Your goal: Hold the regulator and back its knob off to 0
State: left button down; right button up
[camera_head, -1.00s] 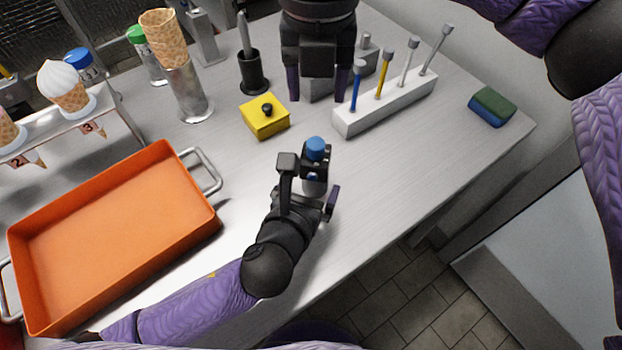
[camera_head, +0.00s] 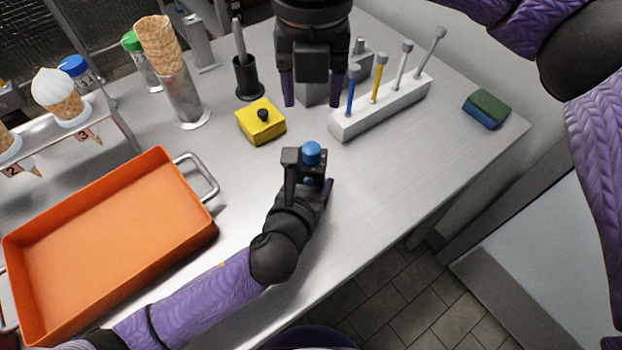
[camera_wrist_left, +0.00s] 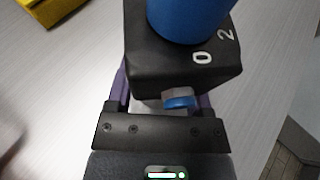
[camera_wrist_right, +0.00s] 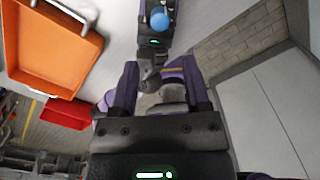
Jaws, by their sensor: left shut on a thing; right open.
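The regulator (camera_head: 306,164) is a dark block with a blue knob (camera_head: 311,152) on top. My left gripper (camera_head: 308,178) is shut on its lower part near the table's front edge. In the left wrist view the block (camera_wrist_left: 178,68) shows white marks 0 and 2 beside the knob (camera_wrist_left: 190,15). The knob's pointer, if any, is not visible. My right gripper (camera_head: 311,101) is open, fingers down, behind the regulator and apart from it. In the right wrist view its fingers (camera_wrist_right: 158,80) are spread, with the blue knob (camera_wrist_right: 160,18) beyond them.
A yellow box with a black knob (camera_head: 261,122) stands left of the right gripper. A white rack (camera_head: 384,108) with several coloured sticks is to the right. An orange tray (camera_head: 187,231) lies at left. A sponge (camera_head: 487,108) is at far right. The table between rack and front edge is clear.

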aim_at(312, 146)
jog(key=shift+o, duration=0.6)
jog(key=shift+n, duration=0.3)
notch_tip(312, 146, down, 10)
jog(key=n, duration=3)
grip_shut()
